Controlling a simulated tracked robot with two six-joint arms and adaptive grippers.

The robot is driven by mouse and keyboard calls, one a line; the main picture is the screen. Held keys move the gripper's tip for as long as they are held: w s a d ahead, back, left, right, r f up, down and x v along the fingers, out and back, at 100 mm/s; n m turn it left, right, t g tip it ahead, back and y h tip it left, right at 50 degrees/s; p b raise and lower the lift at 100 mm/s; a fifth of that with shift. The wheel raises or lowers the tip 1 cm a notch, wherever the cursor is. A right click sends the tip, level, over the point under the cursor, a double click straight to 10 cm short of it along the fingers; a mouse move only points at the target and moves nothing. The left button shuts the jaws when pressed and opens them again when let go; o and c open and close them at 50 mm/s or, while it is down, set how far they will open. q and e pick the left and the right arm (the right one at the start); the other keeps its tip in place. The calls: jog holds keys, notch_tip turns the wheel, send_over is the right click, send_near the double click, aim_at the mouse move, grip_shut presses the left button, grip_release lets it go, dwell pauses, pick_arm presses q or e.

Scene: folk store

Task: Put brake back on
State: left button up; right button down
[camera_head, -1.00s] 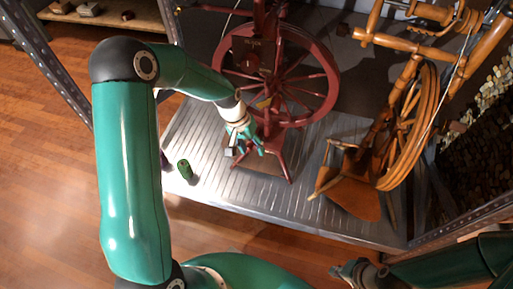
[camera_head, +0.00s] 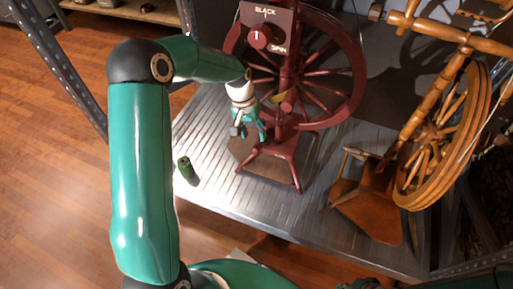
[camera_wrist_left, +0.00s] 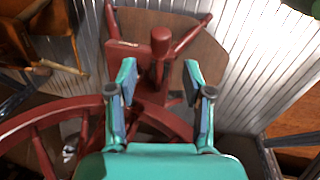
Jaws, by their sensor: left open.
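The dark red spinning wheel (camera_head: 352,92) stands on a ribbed metal shelf. I cannot tell which part is the brake. My left gripper (camera_head: 248,132) is low in front of the wheel's left side, beside its frame. In the left wrist view the open left gripper (camera_wrist_left: 160,75) has a red round-topped post (camera_wrist_left: 161,48) between and beyond its fingers. Contact is not clear.
The ribbed metal shelf (camera_head: 215,120) has a green cylinder (camera_head: 188,170) lying near its front left. An orange-brown wooden spinning wheel (camera_head: 440,150) stands to the right. A metal upright (camera_head: 66,68) rises at the left. Wooden floor (camera_head: 60,180) lies in front.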

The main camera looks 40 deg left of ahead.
aim_at(256, 145)
pick_arm(q)
jog(key=f, duration=0.2)
jog(key=f+b, duration=0.1)
jog(key=f, duration=0.1)
jog(key=d+f, duration=0.1)
jog(key=f, duration=0.1)
jog(key=shift+w+f, duration=0.15)
jog(key=shift+f, duration=0.1)
grip_shut()
